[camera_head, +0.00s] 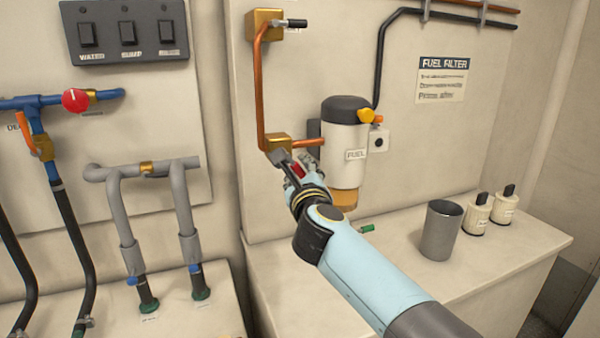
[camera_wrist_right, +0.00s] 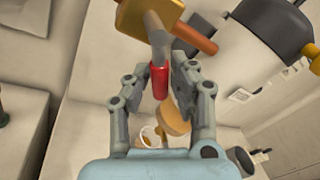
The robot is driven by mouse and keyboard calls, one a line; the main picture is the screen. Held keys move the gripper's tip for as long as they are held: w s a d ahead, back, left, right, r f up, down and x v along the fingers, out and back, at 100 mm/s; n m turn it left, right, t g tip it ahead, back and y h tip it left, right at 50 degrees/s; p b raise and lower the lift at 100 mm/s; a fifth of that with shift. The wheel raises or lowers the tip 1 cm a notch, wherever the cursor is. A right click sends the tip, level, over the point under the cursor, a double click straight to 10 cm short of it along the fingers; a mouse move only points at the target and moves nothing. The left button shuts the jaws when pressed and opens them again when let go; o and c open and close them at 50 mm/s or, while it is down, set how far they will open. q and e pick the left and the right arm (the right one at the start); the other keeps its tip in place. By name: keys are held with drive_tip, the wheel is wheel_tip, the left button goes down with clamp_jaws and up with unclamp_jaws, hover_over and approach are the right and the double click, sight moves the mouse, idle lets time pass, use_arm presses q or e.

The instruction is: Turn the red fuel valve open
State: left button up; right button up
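The red fuel valve has a brass body (camera_head: 278,145) on a copper pipe at the wall, left of the fuel filter. Its grey lever ends in a red grip (camera_head: 298,170) and points down and right from the body. In the right wrist view, the brass body (camera_wrist_right: 150,14) is at the top and the red grip (camera_wrist_right: 160,82) hangs between my fingers. My right gripper (camera_head: 302,165) is at the lever, its fingers on either side of the red grip with gaps visible in the wrist view (camera_wrist_right: 164,70). My left gripper is out of view.
The fuel filter (camera_head: 345,140) stands close right of the valve. A grey cup (camera_head: 440,230) and two small cream containers (camera_head: 478,212) stand on the bench (camera_head: 400,235). Another red knob (camera_head: 75,100) sits on blue pipe at left. A switch panel (camera_head: 127,32) is above.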

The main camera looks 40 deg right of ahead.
clamp_jaws()
drive_tip(key=shift+w+f, duration=0.15)
drive_tip(key=shift+f, duration=0.05)
idle(0.3)
drive_tip(key=shift+f, duration=0.15)
idle(0.4)
